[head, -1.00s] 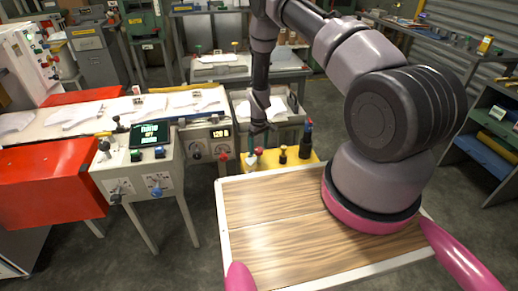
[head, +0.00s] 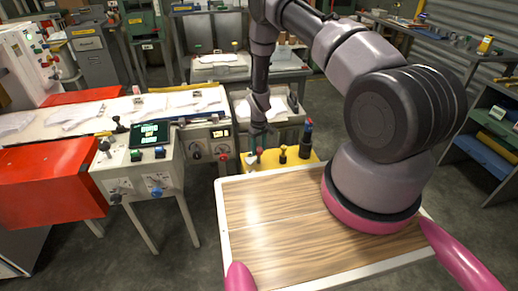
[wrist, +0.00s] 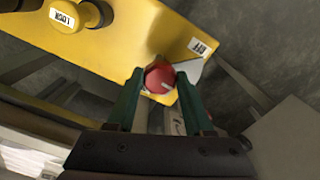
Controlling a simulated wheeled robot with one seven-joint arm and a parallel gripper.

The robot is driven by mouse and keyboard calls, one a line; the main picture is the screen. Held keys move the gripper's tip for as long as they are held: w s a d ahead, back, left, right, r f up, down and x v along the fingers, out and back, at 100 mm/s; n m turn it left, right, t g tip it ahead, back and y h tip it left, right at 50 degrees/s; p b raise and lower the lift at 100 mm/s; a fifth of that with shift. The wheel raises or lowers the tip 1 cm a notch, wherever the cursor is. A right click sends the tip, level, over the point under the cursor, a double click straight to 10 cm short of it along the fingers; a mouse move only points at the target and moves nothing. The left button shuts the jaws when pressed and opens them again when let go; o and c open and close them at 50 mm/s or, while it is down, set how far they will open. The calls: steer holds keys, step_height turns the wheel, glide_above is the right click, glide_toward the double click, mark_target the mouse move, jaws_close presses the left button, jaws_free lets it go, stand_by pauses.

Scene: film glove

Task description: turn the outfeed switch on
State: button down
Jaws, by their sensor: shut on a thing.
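A round red knob (wrist: 159,78) stands at the end of a yellow panel (wrist: 120,35). My gripper (wrist: 158,84) has its two green fingers on either side of the knob and is shut on it. A small white label (wrist: 199,47) lies beside the knob, too small to read surely. In the head view the red knob (head: 259,155) shows at the left end of the yellow panel (head: 298,170), with my gripper (head: 255,149) coming down on it from above. The fingertips are partly hard to make out there.
A yellow knob (wrist: 90,13) with a label like LOCK is on the same panel. Dark and yellow posts (head: 307,135) stand to the right in the head view. A control box (head: 140,170) and a belt with white pieces (head: 75,112) are at left.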

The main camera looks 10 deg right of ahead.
steer(key=m, duration=0.4)
steer(key=shift+m, duration=0.3)
steer(key=m, duration=0.4)
steer(key=shift+a, duration=0.1)
steer(key=m, duration=0.5)
steer(key=shift+w+m, duration=0.1)
steer(key=shift+m, duration=1.7)
steer(key=shift+c, duration=1.4)
jaws_free()
steer(key=shift+r, duration=0.1)
